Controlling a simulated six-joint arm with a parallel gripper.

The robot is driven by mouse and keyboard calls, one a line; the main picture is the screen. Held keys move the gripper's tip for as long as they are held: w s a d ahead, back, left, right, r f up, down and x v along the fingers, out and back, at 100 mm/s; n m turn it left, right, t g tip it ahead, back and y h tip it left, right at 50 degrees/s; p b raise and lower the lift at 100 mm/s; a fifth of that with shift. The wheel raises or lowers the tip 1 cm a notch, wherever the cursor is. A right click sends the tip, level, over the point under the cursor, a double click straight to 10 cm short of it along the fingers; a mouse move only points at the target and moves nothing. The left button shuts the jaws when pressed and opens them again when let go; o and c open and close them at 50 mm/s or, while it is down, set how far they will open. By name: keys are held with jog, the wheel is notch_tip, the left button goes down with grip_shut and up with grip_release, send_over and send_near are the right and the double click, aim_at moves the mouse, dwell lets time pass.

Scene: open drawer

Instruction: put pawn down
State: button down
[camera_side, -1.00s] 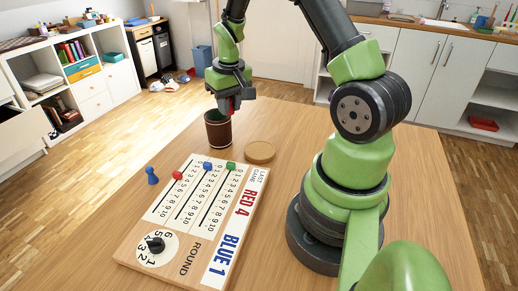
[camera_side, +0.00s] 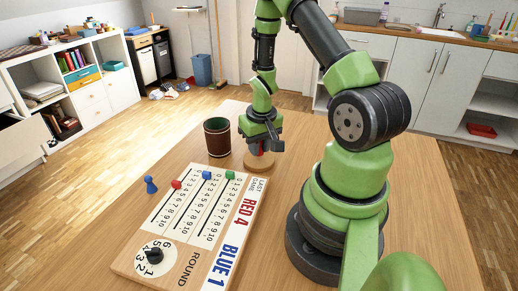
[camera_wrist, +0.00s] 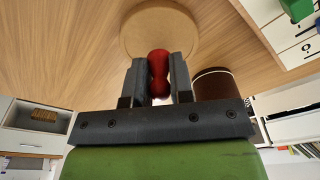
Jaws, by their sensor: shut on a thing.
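A red pawn (camera_wrist: 158,68) is between the two dark fingers of my gripper (camera_wrist: 158,82) in the wrist view. In the side view my gripper (camera_side: 261,146) is low over the round wooden disc (camera_side: 250,165), and only a little red shows between the fingers. The disc also shows in the wrist view (camera_wrist: 160,20), around the pawn's far end. I cannot tell whether the pawn touches the disc. A blue pawn (camera_side: 150,185) stands on the table left of the scoreboard.
A dark brown cup (camera_side: 217,138) stands just left of the disc and my gripper. The scoreboard (camera_side: 190,220) with red, blue and green pegs and a black dial knob lies in front. Bare table lies left of the cup.

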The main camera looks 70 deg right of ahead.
jog(key=shift+f, duration=0.6)
jog(key=c, duration=1)
grip_release()
jog(key=shift+f, duration=0.1)
jog(key=a+r+t, duration=0.1)
jog(key=a+r, duration=0.2)
jog(key=r, duration=0.4)
jog(key=a+r+n+t, duration=0.1)
jog(key=a+r, duration=0.2)
jog(key=r, duration=0.5)
jog(key=a+r+t, duration=0.1)
jog(key=a+r, duration=0.3)
jog(key=r, duration=0.3)
jog(key=s+a+r+n+t+y, duration=0.2)
jog(key=s+a+r+t, duration=0.1)
jog(key=s+a+r, duration=0.4)
jog(key=shift+a+r+n+y, duration=0.15)
jog(key=shift+a+n+y, duration=0.25)
jog(key=shift+a, duration=1.3)
